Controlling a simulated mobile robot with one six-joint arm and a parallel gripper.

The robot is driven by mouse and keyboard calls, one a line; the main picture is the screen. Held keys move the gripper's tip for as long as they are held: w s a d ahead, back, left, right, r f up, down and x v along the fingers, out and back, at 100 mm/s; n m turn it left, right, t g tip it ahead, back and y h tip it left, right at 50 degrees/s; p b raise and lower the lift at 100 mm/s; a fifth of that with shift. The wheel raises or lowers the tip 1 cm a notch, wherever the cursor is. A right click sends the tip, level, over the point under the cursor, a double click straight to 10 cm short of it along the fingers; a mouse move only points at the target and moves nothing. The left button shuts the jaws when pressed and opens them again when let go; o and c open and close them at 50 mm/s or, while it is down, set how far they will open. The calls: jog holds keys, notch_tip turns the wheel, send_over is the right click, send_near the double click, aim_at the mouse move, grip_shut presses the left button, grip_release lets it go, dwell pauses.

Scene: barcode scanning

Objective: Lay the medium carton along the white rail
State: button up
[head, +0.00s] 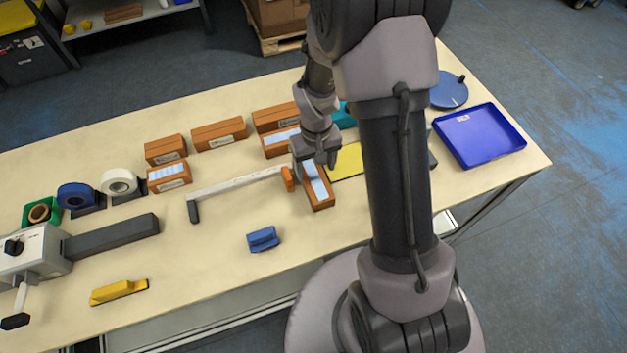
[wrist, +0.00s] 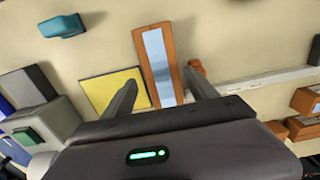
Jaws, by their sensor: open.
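An orange-brown carton with a pale blue-white top (head: 319,190) lies on the table just past the rail's right end, crosswise to it. I take it for the medium carton. It also shows in the wrist view (wrist: 156,50). The white rail (head: 238,183) has a dark left end and an orange right end piece (head: 287,178) beside the carton. The rail shows at right in the wrist view (wrist: 265,80). My gripper (wrist: 161,80) is open above the carton, its fingers to either side of it in the picture. Whether they touch it cannot be told.
Several other cartons (head: 219,134) stand behind the rail. A yellow mat (head: 347,161) lies right of the carton, a blue block (head: 262,239) in front. A blue tray (head: 479,136) is at the right, tape rolls (head: 119,182) at the left. Table in front of the rail is mostly clear.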

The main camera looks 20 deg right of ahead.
aim_at(314, 176)
jog(key=f, duration=0.3)
jog(key=f+b, duration=0.1)
jog(key=shift+w+a+f, duration=0.1)
jog(key=shift+w+f, duration=0.3)
grip_shut()
jog(key=shift+r, duration=0.1)
